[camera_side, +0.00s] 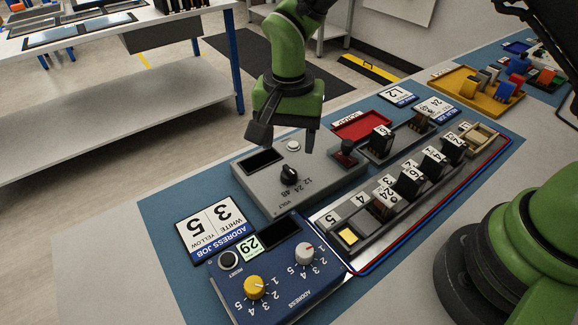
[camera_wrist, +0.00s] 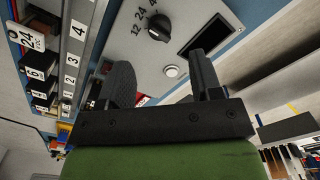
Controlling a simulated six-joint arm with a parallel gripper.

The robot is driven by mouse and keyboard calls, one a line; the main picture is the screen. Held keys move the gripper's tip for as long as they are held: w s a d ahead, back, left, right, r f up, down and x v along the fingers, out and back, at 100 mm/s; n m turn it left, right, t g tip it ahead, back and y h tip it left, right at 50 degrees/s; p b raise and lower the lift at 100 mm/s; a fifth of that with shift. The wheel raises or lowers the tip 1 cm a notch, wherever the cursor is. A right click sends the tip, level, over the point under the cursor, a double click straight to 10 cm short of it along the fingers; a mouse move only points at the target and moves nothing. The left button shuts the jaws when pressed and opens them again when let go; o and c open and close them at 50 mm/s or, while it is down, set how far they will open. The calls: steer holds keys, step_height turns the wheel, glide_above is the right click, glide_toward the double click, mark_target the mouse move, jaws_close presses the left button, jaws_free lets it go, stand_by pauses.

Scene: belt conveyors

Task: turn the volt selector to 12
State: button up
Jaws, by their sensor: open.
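The volt selector is a black knob (camera_side: 289,174) on a grey panel (camera_side: 260,191), beside printed marks 12, 24 and 48 and the word VOLT. In the wrist view the knob (camera_wrist: 158,27) is at the top, with the marks to its left. A small light mark shows on the knob, but I cannot tell surely which number it points to. My gripper (camera_side: 285,138) is open and empty above the panel, apart from the knob. In the wrist view its fingers (camera_wrist: 160,66) are spread, with the knob beyond their tips.
The grey panel also has a dark display (camera_side: 263,160) and a white button (camera_side: 293,146). A blue address box (camera_side: 280,270) with yellow and white knobs stands in front. A rail (camera_side: 397,202) of numbered modules lies right, and a red tray (camera_side: 361,125) behind.

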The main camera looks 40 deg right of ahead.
mark_target(289, 169)
step_height(289, 169, down, 7)
steer(key=shift+f, duration=0.1)
stand_by(0.3)
steer(key=c, duration=0.9)
